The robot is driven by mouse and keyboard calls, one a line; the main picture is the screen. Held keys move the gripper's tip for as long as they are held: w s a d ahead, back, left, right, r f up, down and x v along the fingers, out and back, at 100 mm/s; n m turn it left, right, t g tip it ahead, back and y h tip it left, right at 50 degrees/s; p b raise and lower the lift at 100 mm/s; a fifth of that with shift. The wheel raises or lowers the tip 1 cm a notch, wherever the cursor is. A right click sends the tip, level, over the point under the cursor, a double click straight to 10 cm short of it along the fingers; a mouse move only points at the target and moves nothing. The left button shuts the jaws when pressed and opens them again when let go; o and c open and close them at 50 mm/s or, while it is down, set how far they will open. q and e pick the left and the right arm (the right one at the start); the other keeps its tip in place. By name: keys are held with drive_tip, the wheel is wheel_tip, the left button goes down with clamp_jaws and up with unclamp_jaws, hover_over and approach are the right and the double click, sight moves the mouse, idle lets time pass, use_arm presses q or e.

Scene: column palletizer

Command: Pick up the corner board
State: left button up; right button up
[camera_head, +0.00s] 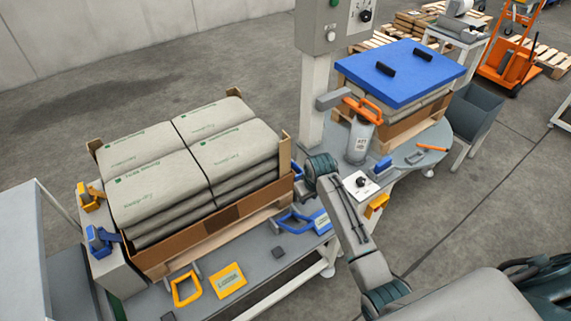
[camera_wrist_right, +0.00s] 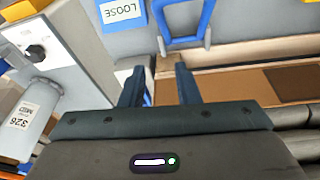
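My left gripper is not in view.
Grey sacks (camera_head: 190,160) sit in a brown cardboard tray (camera_head: 215,225) on a pallet. A column (camera_head: 314,105) and a blue-topped stack (camera_head: 400,72) stand behind.

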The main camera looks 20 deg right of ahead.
sight(287, 135)
drive_tip(key=w+r+n, duration=0.1)
drive_tip(key=w+r, duration=0.6)
drive_tip(key=r, duration=0.5)
drive_tip(key=w+r, duration=0.7)
drive_tip(key=r, duration=0.4)
drive_tip(key=shift+y, duration=0.4)
drive_tip(key=p+x, duration=0.2)
drive_tip(key=x, duration=0.2)
drive_tip(key=p+x, duration=0.1)
drive_tip(key=x, duration=0.4)
drive_tip(key=shift+w+a+f+p, duration=0.25)
drive_tip(key=shift+w+p, duration=0.05)
drive_tip(key=shift+p, duration=0.05)
drive_tip(key=shift+w+f, duration=0.1)
drive_tip(key=shift+f, duration=0.4)
clamp_jaws()
